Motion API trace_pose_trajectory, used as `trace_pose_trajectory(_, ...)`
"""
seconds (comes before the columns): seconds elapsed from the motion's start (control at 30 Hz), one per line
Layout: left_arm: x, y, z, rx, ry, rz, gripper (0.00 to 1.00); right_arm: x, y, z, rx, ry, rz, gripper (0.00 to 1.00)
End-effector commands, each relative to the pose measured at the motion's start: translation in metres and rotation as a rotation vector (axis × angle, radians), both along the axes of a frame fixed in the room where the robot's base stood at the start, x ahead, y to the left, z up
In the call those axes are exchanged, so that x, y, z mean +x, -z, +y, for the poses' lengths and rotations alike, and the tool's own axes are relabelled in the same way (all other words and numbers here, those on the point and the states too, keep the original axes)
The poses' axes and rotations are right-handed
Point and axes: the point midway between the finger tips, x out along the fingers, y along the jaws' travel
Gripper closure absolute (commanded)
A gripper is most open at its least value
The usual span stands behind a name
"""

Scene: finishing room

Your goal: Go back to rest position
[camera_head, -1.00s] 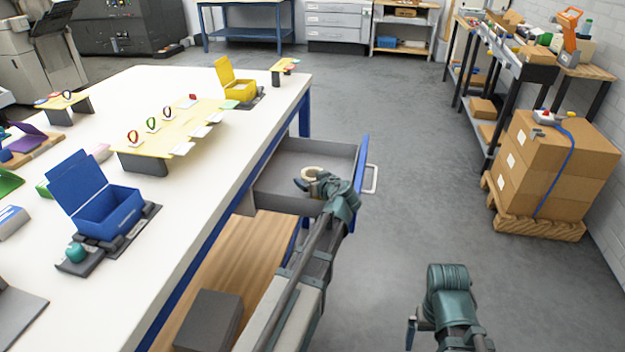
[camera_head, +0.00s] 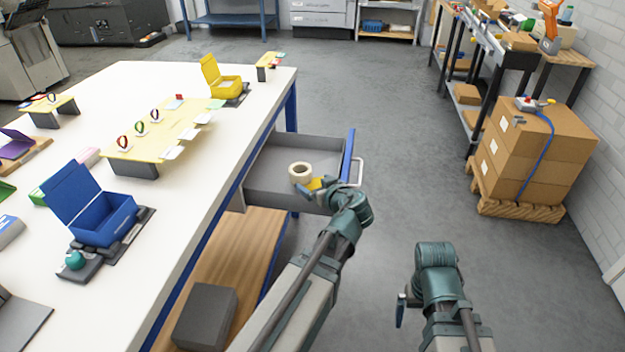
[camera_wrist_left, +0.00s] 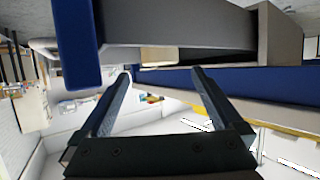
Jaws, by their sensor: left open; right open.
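My left gripper (camera_head: 312,190) is over the front part of the open grey drawer (camera_head: 270,183), near its blue front (camera_head: 347,158). Its jaws are open and empty in the left wrist view (camera_wrist_left: 160,78). A cream tape roll (camera_head: 300,172) lies in the drawer, just behind the left gripper and apart from it. A small yellow item (camera_head: 321,183) shows beside the gripper, partly hidden by it. My right gripper (camera_head: 401,310) hangs low over the floor, open, its fingers seen nearly edge-on.
The white table (camera_head: 200,225) on the left carries a blue box (camera_head: 107,217), a yellow box (camera_head: 226,84) and a yellow display board (camera_head: 150,145). Stacked cartons (camera_head: 535,150) stand on a pallet at the right. The grey floor (camera_head: 410,150) between is clear.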

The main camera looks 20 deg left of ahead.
Motion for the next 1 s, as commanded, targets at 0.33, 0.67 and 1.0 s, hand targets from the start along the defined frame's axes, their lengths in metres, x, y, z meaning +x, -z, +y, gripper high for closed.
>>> trace_pose_trajectory(0.33, 0.002, 0.002, 0.002, 0.0, -0.001, 0.0, 0.0, 0.0, 0.002, 0.0, 0.0, 0.0, 0.0, 0.0)
trace_pose_trajectory(0.67, 0.033, 0.023, 0.036, 0.0, -0.003, 0.0, 0.0, 0.0, 0.023, 0.0, 0.0, 0.0, 0.0, 0.0)
trace_pose_trajectory(1.0, 0.066, 0.043, 0.075, 0.0, -0.002, 0.0, 0.0, 0.0, 0.043, 0.0, 0.0, 0.0, 0.0, 0.0)
